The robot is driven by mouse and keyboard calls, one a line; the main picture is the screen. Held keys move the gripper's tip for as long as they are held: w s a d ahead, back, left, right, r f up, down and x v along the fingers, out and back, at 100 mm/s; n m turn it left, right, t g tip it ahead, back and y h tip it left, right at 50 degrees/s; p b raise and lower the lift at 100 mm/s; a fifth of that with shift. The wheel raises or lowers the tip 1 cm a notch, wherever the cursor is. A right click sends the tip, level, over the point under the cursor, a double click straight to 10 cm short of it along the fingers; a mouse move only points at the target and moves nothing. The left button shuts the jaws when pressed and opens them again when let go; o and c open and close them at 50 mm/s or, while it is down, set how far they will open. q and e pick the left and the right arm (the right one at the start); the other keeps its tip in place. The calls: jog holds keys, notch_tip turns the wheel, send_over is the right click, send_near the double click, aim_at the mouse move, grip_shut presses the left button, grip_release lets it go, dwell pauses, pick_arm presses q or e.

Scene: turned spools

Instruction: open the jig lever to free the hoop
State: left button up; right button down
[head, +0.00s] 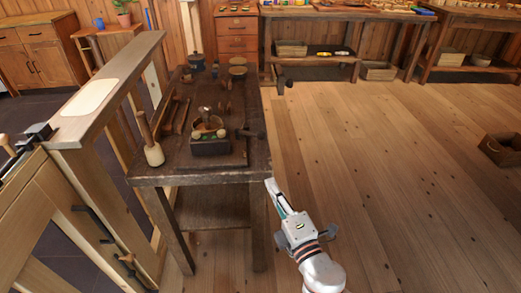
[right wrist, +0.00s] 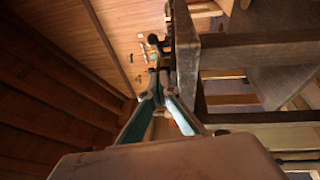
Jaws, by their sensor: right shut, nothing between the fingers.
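The jig (head: 211,146) is a dark block on the dark workbench, near its front. A round wooden hoop (head: 209,124) appears to sit in its top, with a small upright piece in the middle. A dark handle (head: 250,133), which looks like the jig lever, sticks out to the right toward the bench edge. My right gripper (head: 272,187) is off the bench's front right corner, apart from the jig and lever. It is shut and empty; in the right wrist view its fingertips (right wrist: 158,77) meet beside the bench side. My left gripper is not in view.
A wooden mallet (head: 151,140) stands at the workbench's (head: 200,176) front left. Dark round-topped pieces (head: 238,71) stand farther back. A wooden frame (head: 110,85) runs along the left. The floor (head: 360,170) to the right is clear, with a crate (head: 502,149) far right.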

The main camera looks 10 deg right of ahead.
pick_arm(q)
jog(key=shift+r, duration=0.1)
pick_arm(e)
jog(key=shift+w+a+r+n, duration=0.25)
jog(key=shift+r+n, duration=0.05)
jog(key=shift+n, duration=0.1)
send_near(254, 135)
jog(key=a, duration=0.3)
jog(key=shift+w+f+p, duration=0.1)
jog(key=shift+f+p, duration=0.05)
jog(key=shift+p, duration=0.2)
jog(key=w, duration=0.2)
jog(key=w+d, duration=0.1)
jog(key=shift+d+r, duration=0.1)
jog(key=shift+r, duration=0.25)
jog(key=shift+w+d, duration=0.25)
jog(key=shift+w, duration=0.3)
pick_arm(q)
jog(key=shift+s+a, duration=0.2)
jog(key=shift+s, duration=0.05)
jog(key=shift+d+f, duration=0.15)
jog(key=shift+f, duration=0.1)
pick_arm(e)
jog(key=shift+d+y, duration=0.15)
jog(key=shift+y, duration=0.25)
